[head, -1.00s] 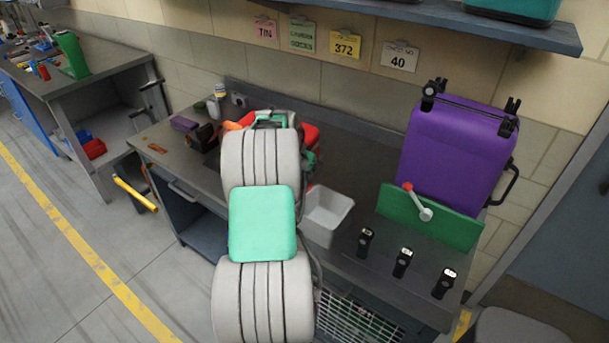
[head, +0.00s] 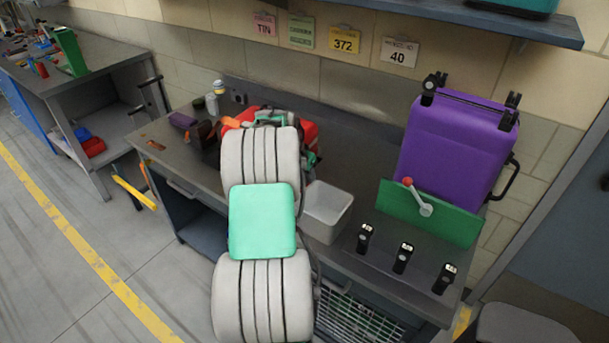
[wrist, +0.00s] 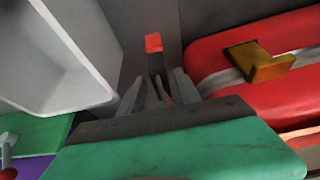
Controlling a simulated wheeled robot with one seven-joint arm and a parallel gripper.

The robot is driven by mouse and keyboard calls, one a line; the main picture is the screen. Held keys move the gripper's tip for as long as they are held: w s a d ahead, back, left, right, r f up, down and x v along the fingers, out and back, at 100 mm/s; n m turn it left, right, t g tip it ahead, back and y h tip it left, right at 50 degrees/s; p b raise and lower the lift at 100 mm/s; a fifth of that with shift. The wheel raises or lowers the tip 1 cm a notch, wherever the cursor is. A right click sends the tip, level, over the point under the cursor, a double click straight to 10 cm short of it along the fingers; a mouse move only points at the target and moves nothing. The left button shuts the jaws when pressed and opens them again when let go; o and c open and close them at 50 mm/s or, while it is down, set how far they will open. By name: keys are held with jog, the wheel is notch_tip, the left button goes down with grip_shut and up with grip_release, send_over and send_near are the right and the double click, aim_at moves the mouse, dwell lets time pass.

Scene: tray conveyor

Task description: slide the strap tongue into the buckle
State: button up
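A red case (head: 308,132) lies on the bench behind my gripper. In the wrist view it is on the right (wrist: 222,52), with a pale strap (wrist: 212,80) across it. A gold buckle (wrist: 260,62) sits on this strap. My gripper (wrist: 160,80) is to the left of the buckle. Between its fingers shows a dark narrow strip with a red-orange end (wrist: 153,42), perhaps the strap tongue. I cannot tell whether the fingers press on it or stand apart from it. In the head view my arm hides the fingertips.
A white bin (head: 327,208) stands right of my arm, close to the gripper in the wrist view (wrist: 95,40). Further right are a green panel (head: 455,222) with a red-knobbed lever (head: 418,198), a purple suitcase (head: 455,150) and three black devices (head: 402,258). Dark items (head: 207,140) lie left.

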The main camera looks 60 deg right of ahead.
jog(key=shift+w+r, duration=0.1)
jog(key=shift+w, duration=0.05)
jog(key=b+v, duration=0.1)
jog(key=v, duration=0.6)
jog(key=shift+r, duration=0.3)
jog(key=shift+a, duration=0.15)
jog(key=w+a+r+n+t, duration=0.1)
jog(key=w+a+r+n, duration=0.2)
jog(key=a, duration=0.7)
jog(key=w+a+n+t+y, duration=0.1)
jog(key=w+a+n, duration=0.4)
jog(key=a, duration=0.4)
jog(key=w+a+r+n+t, duration=0.15)
jog(key=w+a, duration=0.35)
jog(key=a, duration=0.5)
jog(key=s+a+f+n+y, duration=0.1)
jog(key=s+a+n, duration=0.1)
jog(key=a, duration=0.6)
jog(key=s+a+n+y, duration=0.1)
jog(key=s+a+n, duration=0.2)
jog(key=a+n, duration=0.2)
jog(key=s+a+f+n+y, duration=0.1)
jog(key=s+a+n, duration=0.1)
jog(key=a, duration=1)
jog(key=shift+s+f+n, duration=0.3)
jog(key=shift+s+n, duration=0.1)
jog(key=shift+n, duration=0.35)
